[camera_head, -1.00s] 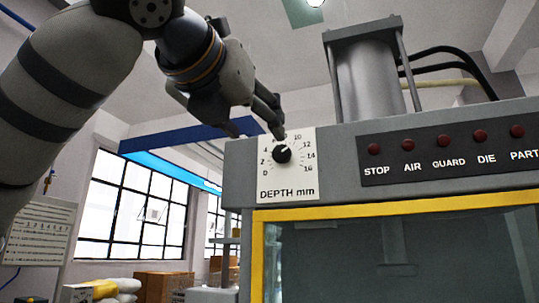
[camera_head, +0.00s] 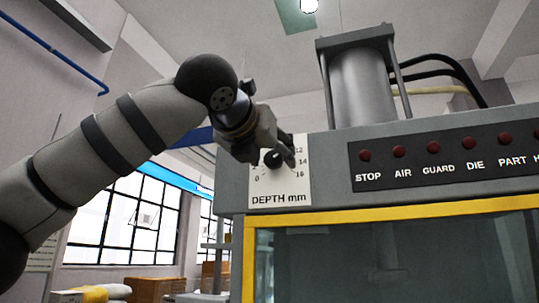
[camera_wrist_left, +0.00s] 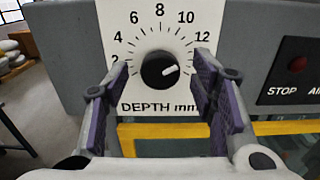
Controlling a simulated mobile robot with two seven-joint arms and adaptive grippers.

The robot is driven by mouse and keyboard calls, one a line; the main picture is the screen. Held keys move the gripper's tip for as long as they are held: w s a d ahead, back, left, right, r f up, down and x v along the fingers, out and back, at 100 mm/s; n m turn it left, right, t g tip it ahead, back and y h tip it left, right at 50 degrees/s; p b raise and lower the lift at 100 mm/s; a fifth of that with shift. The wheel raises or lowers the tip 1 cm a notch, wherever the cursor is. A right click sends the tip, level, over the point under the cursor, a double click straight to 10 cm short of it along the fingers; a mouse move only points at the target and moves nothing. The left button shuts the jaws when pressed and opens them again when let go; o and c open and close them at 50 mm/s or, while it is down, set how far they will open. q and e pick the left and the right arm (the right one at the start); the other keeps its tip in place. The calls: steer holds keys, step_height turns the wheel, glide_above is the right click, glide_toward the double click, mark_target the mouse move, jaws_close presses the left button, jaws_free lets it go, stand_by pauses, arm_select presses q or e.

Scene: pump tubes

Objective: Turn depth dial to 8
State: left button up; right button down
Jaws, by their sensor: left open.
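The depth dial (camera_wrist_left: 160,70) is a round black knob on a white scale plate (camera_wrist_left: 113,20) marked DEPTH mm. Its white line points right and slightly up, below the 12 mark; the number there is hidden behind a finger. In the head view the knob (camera_head: 272,159) is partly covered by my left gripper (camera_head: 277,153). The left wrist view shows this gripper (camera_wrist_left: 160,68) open, one finger on each side of the knob, with gaps to it. The fingers cover parts of the scale's lower sides. My right gripper is out of view.
A dark panel (camera_head: 450,158) with several red lamps sits right of the scale plate. Below it is a yellow-framed guard window (camera_head: 400,217). A metal cylinder (camera_head: 362,90) with black hoses stands on top. Boxes and sacks lie low at the left.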

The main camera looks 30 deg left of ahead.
arm_select(q)
steer(key=c, duration=1.2)
steer(key=shift+o, duration=0.2)
steer(key=n, duration=0.5)
steer(key=shift+n, duration=0.3)
steer(key=n, duration=0.5)
steer(key=shift+n, duration=0.4)
steer(key=shift+n, duration=0.3)
steer(key=o, duration=1.2)
steer(key=shift+c, duration=0.2)
